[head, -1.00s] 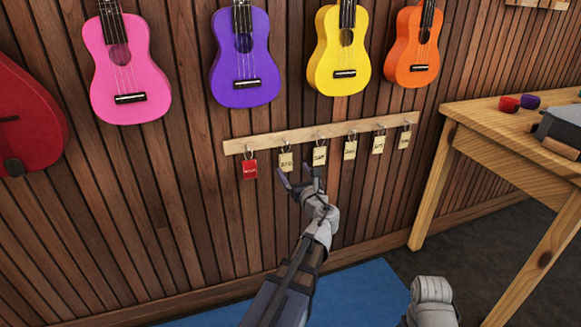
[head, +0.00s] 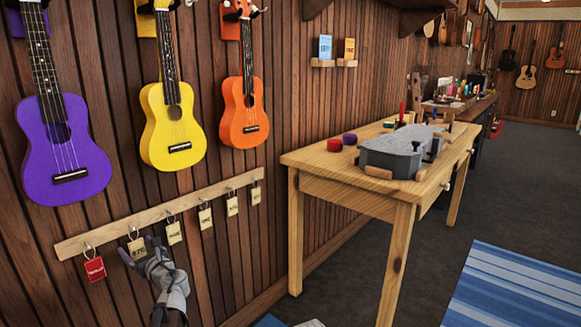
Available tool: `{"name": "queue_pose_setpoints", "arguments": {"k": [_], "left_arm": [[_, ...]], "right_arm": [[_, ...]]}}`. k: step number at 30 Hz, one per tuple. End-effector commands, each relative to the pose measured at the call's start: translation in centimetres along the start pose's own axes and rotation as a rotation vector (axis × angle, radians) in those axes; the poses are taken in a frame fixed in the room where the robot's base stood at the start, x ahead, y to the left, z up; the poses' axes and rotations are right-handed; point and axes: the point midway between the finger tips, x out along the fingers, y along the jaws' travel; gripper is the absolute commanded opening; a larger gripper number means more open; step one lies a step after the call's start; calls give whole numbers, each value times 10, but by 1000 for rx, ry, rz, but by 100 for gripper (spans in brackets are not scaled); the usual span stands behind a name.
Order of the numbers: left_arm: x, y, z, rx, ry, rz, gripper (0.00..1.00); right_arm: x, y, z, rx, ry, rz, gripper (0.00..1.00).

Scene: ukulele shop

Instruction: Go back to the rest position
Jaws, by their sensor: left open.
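My left gripper (head: 140,252) is at the lower left of the head view, with its arm coming up from the bottom edge. Its fingers are open and point up at the wall, in front of a cream tag (head: 137,244) on a hook. I cannot tell if they touch the tag. I see nothing held between the fingers. My right gripper is not in view.
A wooden hook rail (head: 150,214) carries a red tag (head: 95,268) and several cream tags. Purple (head: 65,160), yellow (head: 173,130) and orange (head: 243,120) ukuleles hang above. A wooden workbench (head: 330,165) stands right.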

Motion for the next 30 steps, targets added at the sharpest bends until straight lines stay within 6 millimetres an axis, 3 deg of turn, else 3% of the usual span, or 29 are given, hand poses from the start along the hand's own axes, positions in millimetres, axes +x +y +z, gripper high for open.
{"name": "queue_pose_setpoints", "arguments": {"k": [2,16,30], "left_arm": [[9,-1,0,0,0,0,91],[6,0,-2,0,0,-1,91],[-78,2,0,0,0,-4,91]], "right_arm": [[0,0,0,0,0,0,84],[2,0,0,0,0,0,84],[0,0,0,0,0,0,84]]}}
